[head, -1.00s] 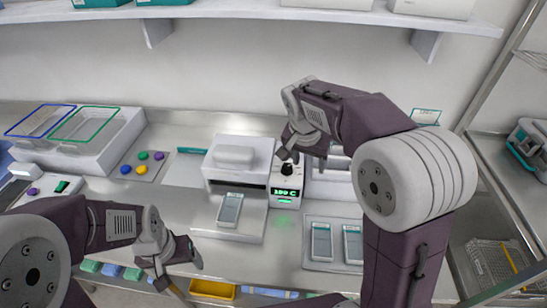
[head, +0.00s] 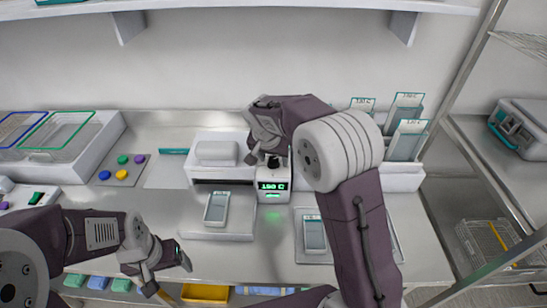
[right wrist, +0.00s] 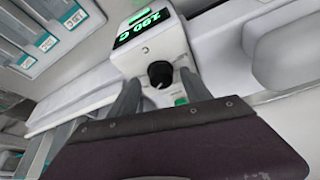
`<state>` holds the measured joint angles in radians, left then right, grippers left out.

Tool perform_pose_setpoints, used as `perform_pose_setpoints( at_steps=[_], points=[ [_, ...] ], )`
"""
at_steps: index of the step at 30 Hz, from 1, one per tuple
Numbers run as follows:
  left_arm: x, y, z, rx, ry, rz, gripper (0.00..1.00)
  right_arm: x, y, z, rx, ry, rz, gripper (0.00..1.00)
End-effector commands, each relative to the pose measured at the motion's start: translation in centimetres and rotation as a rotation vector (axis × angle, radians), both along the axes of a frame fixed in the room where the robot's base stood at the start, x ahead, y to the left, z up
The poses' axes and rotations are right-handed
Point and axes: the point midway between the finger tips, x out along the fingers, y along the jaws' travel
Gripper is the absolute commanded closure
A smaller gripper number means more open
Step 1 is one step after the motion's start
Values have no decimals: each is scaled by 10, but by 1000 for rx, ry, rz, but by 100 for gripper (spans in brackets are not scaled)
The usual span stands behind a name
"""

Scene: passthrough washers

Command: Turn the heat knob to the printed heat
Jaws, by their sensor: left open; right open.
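The black heat knob (head: 273,162) sits on a white control unit (head: 273,190) whose green display seems to read 190 C. In the right wrist view the knob (right wrist: 160,74) and the display (right wrist: 145,26) show clearly. My right gripper (right wrist: 162,88) is open, with one finger on each side of the knob; I cannot tell whether they touch it. In the head view the right gripper (head: 268,148) covers part of the knob. My left gripper (head: 186,262) is open and empty at the bench's front edge. Cards (head: 405,138) standing at the back right carry printed heats, too small to read surely.
A white press (head: 217,172) stands left of the unit, with a pouch (head: 216,208) on its front plate. A tray (head: 342,250) with another pouch lies to the right. Coloured discs (head: 121,173) and framed bins (head: 60,132) are at the left.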

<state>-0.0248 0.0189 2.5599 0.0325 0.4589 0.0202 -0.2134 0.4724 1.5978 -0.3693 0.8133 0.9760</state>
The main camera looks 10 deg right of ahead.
Motion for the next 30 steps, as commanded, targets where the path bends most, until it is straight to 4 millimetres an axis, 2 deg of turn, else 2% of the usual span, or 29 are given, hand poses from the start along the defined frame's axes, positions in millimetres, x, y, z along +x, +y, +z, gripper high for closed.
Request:
perform_pose_setpoints(
  at_steps=[5,6,9,12,20,30],
  points=[
    [0,0,0,0,0,0,23,0,0,0,0,0,0,43],
    [0,0,0,0,0,0,23,0,0,0,0,0,0,49],
    [0,0,0,0,0,0,23,0,0,0,0,0,0,77],
    [0,0,0,0,0,0,23,0,0,0,1,0,0,100],
    [0,0,1,0,0,0,23,0,0,1,0,0,28,100],
    [0,0,10,0,0,0,23,-1,-2,3,-1,-2,242,100]
  ],
)
